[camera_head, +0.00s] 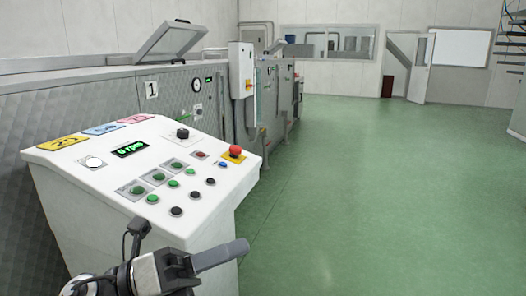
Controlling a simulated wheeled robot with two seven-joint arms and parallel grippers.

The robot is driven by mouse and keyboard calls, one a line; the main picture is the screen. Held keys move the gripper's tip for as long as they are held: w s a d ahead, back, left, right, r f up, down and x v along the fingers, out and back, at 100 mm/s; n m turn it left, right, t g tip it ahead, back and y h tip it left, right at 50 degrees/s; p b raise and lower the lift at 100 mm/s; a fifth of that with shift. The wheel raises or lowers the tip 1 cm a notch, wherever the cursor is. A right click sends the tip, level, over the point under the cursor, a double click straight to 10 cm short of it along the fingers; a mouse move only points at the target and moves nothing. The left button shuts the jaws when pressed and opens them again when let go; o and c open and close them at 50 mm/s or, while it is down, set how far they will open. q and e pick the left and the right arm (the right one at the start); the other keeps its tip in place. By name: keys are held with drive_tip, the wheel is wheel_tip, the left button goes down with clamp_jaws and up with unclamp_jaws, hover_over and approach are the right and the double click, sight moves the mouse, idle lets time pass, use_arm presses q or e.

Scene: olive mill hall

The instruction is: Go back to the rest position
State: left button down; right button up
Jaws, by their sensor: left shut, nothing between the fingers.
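My left gripper (222,257) shows at the bottom of the head view, just in front of the near side of a white control console. It is shut and empty, its grey fingers together and pointing right. It looks apart from the console's buttons. My right gripper is not in view. The white control console (75,172) has a sloped top with green, black and red buttons, a black knob (182,133), a red mushroom button (235,151) on a yellow base and a lit green display (131,149).
Steel machines (185,85) line the left wall behind the console, one with a raised lid (172,40). A grey electrical box (241,70) stands beyond. The green floor (390,190) to the right is clear. An open door (418,68) and a window are at the back.

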use_arm(q)
drive_tip(key=w+a+f+n+t+y, duration=0.25)
drive_tip(key=f+n+t+y, duration=0.4)
drive_tip(key=n, duration=0.65)
drive_tip(key=w+a+f+n+t+y, duration=0.1)
drive_tip(key=a+f+n+t+y, duration=0.35)
drive_tip(key=f+n, duration=0.6)
drive_tip(key=s+a+f+n+g+y, duration=0.1)
drive_tip(key=s+f+n+g+y, duration=0.2)
drive_tip(key=s+f+n, duration=0.3)
drive_tip(key=s+a+f+n+g+y, duration=0.2)
drive_tip(key=s+f+n, duration=0.5)
drive_tip(key=f, duration=0.5)
drive_tip(key=shift+s+n+g+y, duration=0.3)
drive_tip(key=shift+n+g+y, duration=0.35)
drive_tip(key=shift+n, duration=0.3)
